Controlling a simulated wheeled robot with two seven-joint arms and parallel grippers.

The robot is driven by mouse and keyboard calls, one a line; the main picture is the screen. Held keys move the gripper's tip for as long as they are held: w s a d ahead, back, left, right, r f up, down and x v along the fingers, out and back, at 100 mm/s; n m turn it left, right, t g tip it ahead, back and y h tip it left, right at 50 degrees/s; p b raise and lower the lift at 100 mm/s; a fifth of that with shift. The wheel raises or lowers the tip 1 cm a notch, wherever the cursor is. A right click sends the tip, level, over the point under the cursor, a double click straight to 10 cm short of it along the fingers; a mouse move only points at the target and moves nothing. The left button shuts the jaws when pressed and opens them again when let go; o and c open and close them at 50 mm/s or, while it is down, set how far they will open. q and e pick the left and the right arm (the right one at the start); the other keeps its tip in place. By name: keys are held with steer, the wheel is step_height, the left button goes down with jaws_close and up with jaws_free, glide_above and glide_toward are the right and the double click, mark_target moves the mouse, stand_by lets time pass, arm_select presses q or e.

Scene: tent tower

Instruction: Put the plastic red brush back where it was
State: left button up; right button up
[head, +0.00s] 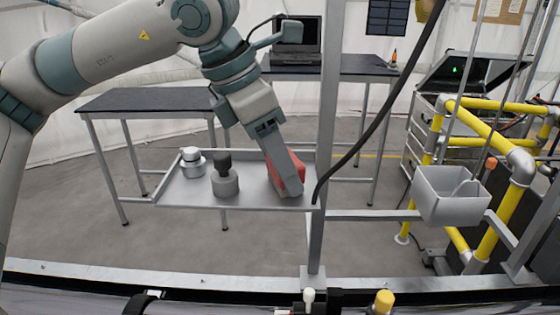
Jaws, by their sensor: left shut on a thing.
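The red brush (299,167) is at the right end of a grey metal tray (240,202), partly hidden behind my left gripper. My left gripper (289,188) comes down from above and is shut on the brush. Its fingers point down and to the right, low over the tray. I cannot tell whether the brush touches the tray floor. My right gripper is not in view.
A grey-and-black round object (225,182) and a white-and-grey one (192,163) stand in the tray left of the brush. A metal post (327,120) and black cable (375,115) are close right of my gripper. A grey bin (450,196) hangs by yellow rails (498,215).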

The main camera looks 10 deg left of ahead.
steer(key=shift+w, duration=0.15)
arm_select(q)
steer(key=o, duration=0.9)
steer(key=shift+o, duration=0.2)
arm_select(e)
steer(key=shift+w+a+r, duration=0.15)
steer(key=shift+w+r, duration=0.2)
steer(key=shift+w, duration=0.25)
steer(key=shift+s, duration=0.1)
